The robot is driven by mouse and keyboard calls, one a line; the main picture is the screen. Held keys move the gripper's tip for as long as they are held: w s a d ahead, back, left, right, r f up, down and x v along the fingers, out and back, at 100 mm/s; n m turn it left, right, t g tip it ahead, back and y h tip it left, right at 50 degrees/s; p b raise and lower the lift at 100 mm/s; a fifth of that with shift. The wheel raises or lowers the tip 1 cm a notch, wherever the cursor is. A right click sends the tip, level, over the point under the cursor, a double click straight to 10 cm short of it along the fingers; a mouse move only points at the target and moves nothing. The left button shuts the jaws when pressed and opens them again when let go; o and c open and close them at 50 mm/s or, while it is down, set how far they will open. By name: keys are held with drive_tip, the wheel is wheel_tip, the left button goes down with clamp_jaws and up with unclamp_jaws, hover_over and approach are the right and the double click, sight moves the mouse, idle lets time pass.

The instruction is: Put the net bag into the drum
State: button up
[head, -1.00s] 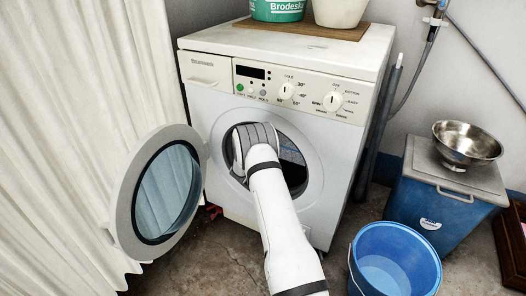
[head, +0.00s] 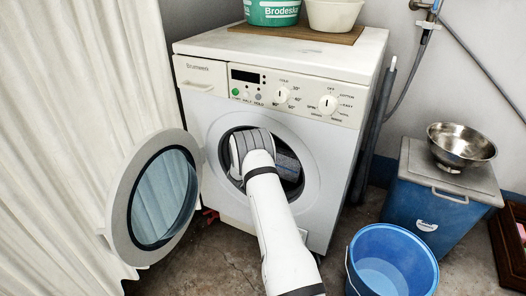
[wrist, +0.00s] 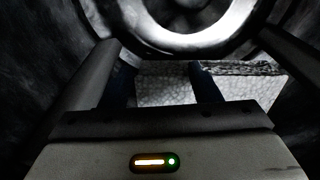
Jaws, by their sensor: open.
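The washing machine's drum (head: 291,188) shows dark through the open round door hole. My arm reaches into it, and my gripper is hidden inside in the head view. In the wrist view my open gripper (wrist: 163,80) is inside the dark drum. A pale, mesh-textured thing (wrist: 165,92), which looks like the net bag, shows between the fingers and beyond the right one. I cannot tell whether the fingers touch it. In the head view a grey-blue patch (head: 287,166) shows in the hole beside my wrist; I cannot tell what it is.
The round glass door (head: 163,198) stands open to the left, near a white curtain (head: 70,130). A blue bucket (head: 392,262) stands on the floor at the right front. A blue box (head: 430,215) with a steel bowl (head: 462,147) stands behind it.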

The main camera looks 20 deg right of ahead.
drive_tip(key=p+v, duration=0.3)
drive_tip(key=v, duration=0.4)
drive_tip(key=shift+s+a, duration=0.25)
drive_tip(key=shift+a, duration=0.1)
